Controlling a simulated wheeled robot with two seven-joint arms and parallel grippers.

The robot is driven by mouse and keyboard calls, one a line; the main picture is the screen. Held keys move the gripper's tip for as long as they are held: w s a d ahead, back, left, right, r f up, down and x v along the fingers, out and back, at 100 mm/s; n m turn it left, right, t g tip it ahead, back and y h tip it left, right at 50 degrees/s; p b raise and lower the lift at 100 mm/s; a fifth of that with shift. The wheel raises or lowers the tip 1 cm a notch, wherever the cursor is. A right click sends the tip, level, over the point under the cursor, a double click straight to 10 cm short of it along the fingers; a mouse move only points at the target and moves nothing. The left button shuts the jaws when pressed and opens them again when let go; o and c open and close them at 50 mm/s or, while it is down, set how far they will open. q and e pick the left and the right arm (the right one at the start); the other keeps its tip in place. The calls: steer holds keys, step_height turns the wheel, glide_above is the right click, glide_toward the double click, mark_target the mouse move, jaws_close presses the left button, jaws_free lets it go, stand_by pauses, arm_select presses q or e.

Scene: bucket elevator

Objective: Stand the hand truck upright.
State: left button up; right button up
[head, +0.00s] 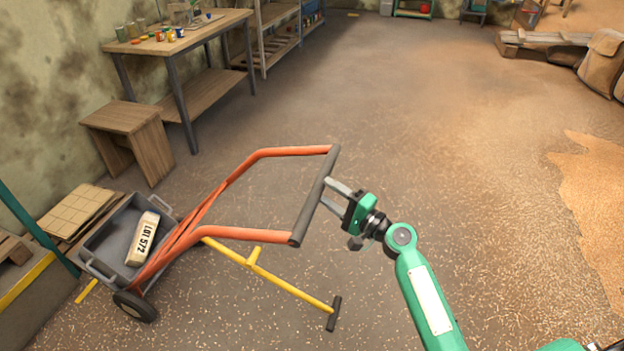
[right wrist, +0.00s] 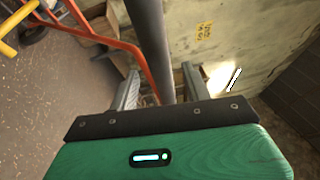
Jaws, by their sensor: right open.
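The hand truck has an orange frame (head: 240,235) and lies tilted back. Its grey crossbar handle (head: 315,195) is raised toward me, and a black wheel (head: 136,306) is at its lower left end. A yellow leg (head: 285,285) with a dark foot reaches down to the floor. My right gripper (head: 328,195) is open at the middle of the crossbar. In the right wrist view the bar (right wrist: 150,45) runs between the two fingers, and I cannot tell whether they touch it. My left gripper is not in view.
A grey tub (head: 105,250) holding a block marked LOT 572 (head: 143,238) is at the truck's lower end. A wooden stool (head: 130,140) and a workbench (head: 190,40) stand along the left wall. A teal post (head: 35,228) is at far left. The floor at centre and right is clear.

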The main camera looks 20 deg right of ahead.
mark_target(315, 183)
steer(key=x, duration=0.5)
steer(key=shift+w+a, duration=0.15)
steer(key=shift+w, duration=0.05)
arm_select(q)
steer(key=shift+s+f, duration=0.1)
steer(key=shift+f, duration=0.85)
arm_select(e)
steer(key=shift+w+a, duration=0.2)
steer(key=shift+w, duration=0.1)
steer(key=shift+c, duration=0.2)
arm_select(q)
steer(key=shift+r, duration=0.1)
arm_select(e)
jaws_close()
